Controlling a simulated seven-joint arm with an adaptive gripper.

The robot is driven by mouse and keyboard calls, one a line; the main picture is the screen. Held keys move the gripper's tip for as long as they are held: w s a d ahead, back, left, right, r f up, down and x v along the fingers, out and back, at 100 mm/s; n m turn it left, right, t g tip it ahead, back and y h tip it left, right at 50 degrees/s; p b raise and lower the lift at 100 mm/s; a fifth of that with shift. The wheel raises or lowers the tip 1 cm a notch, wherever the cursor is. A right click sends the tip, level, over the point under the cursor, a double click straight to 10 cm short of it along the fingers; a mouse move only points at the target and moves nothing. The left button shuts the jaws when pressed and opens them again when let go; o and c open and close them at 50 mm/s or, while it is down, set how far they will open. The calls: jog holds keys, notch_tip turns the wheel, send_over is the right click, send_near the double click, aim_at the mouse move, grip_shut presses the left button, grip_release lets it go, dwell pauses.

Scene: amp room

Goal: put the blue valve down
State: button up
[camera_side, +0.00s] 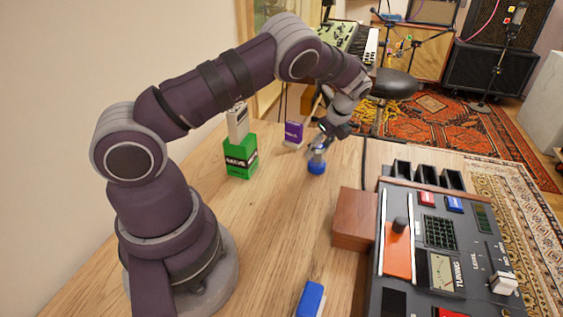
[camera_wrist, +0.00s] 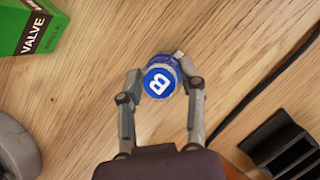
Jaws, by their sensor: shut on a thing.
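The blue valve (camera_side: 316,168) is a small round piece with a blue end, at the far part of the wooden table. In the wrist view the blue valve (camera_wrist: 158,82) shows its round blue face with a white letter B. My gripper (camera_side: 317,152) points down over it, with one finger on each side. In the wrist view my gripper (camera_wrist: 161,78) is shut on the valve. The valve is at or very close to the table top; I cannot tell whether it touches.
A green valve box (camera_side: 241,157) with a pale box (camera_side: 237,122) on top stands left, near a purple box (camera_side: 293,134). A wooden block (camera_side: 352,218) and a tuning console (camera_side: 440,240) are right. A blue-and-white object (camera_side: 310,299) lies in front. Bare table lies between.

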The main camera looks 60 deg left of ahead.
jog(key=o, duration=1.1)
jog(key=shift+f, duration=0.1)
jog(key=shift+o, duration=0.2)
jog(key=s+v, duration=0.1)
jog(key=v, duration=1.1)
jog(key=s+d+r+n+t+h, duration=0.3)
jog(key=s+d+r+n+h, duration=0.1)
jog(key=s+r+n, duration=0.4)
jog(key=s+d+f+n+t, duration=0.1)
jog(key=s+d+n+t, duration=0.2)
jog(key=s+n, duration=0.4)
jog(key=shift+s+d+f+n+h, duration=0.3)
jog(key=shift+s+d+f+n, duration=0.15)
jog(key=shift+n, duration=0.15)
